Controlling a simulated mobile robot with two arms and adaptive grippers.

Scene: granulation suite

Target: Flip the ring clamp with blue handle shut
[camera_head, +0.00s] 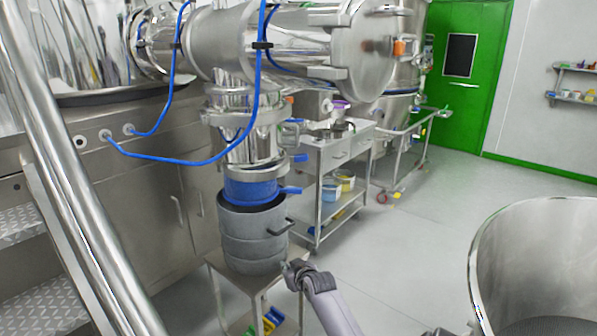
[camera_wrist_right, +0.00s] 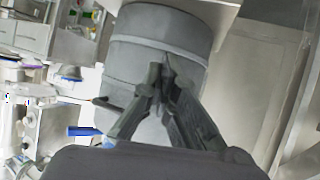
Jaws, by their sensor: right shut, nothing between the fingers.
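A blue ring (camera_head: 250,190) sits around the bottom of the steel outlet, at the mouth of a grey drum. A blue handle (camera_head: 291,190) sticks out from it to the right. A blue handle also shows in the right wrist view (camera_wrist_right: 84,131), left of the fingers. My right gripper (camera_head: 288,268) is shut and empty by the drum's lower right side, below the blue handles. In the wrist view its fingertips (camera_wrist_right: 161,68) meet in front of the drum wall. My left gripper is out of view.
The grey drum (camera_head: 252,240) stands on a small steel stand (camera_head: 236,284) and has a dark side handle (camera_head: 281,228). A steel cart (camera_head: 340,155) stands behind it. A large steel vessel (camera_head: 538,262) is at the lower right. Open floor lies between them.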

